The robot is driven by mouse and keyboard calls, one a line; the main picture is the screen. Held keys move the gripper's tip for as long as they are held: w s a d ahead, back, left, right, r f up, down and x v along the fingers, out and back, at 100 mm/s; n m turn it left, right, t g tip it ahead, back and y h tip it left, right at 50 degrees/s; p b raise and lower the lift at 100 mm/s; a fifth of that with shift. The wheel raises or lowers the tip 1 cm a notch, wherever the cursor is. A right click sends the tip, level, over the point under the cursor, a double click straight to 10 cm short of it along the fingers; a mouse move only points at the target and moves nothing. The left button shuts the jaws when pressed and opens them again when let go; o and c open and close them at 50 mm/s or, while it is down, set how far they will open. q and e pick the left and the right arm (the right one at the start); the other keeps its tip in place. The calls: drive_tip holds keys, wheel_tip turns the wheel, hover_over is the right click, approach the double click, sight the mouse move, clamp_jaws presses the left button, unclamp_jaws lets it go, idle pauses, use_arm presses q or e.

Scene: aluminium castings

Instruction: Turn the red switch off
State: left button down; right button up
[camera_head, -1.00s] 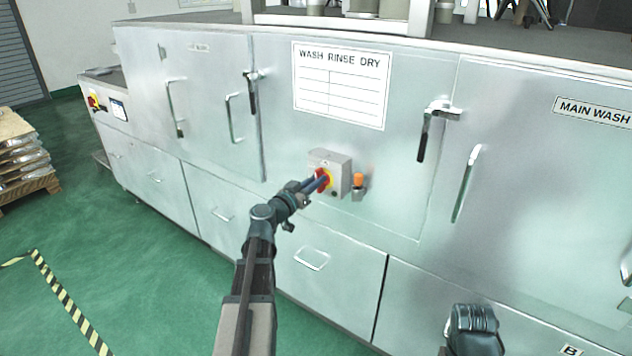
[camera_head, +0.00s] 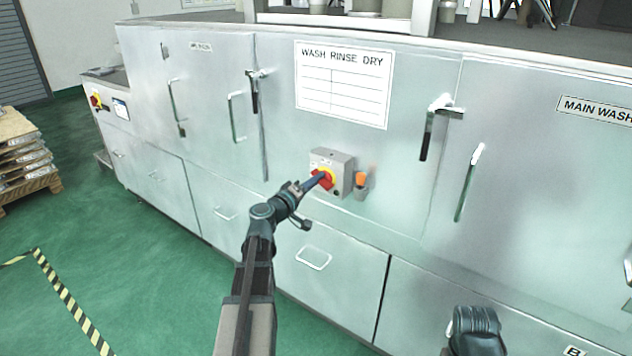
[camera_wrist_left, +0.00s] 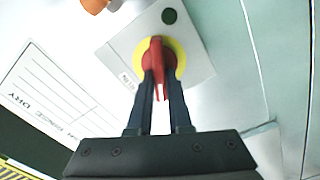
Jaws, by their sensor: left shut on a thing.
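The red switch (camera_head: 327,184) is a red handle on a yellow round plate, on a grey box (camera_head: 346,164) fixed to the steel machine front. My left gripper (camera_head: 319,182) is shut on the red handle. In the left wrist view the red handle (camera_wrist_left: 157,52) stands between the two fingers (camera_wrist_left: 162,92), in front of the yellow plate (camera_wrist_left: 178,58). The fingers hide part of the handle in the head view. My right gripper does not show; only a dark part of my right arm is at the bottom.
An orange-topped fitting (camera_head: 361,184) sits just right of the switch box. Door handles (camera_head: 428,130) stick out of the machine front. Another red and yellow switch (camera_head: 96,101) is at the far left. A loaded pallet (camera_head: 15,160) stands on the green floor, which is otherwise open at left.

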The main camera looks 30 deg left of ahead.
use_arm(q)
drive_tip(key=n, duration=0.5)
drive_tip(key=shift+a+f+n, duration=0.1)
drive_tip(key=shift+f+n, duration=0.15)
drive_tip(key=shift+n, duration=0.05)
idle(0.4)
drive_tip(key=c, duration=0.8)
unclamp_jaws()
drive_tip(key=shift+c, duration=0.2)
drive_tip(key=shift+s, duration=0.1)
drive_tip(key=s+a, duration=0.1)
drive_tip(key=s, duration=1.2)
drive_tip(key=shift+s, duration=0.3)
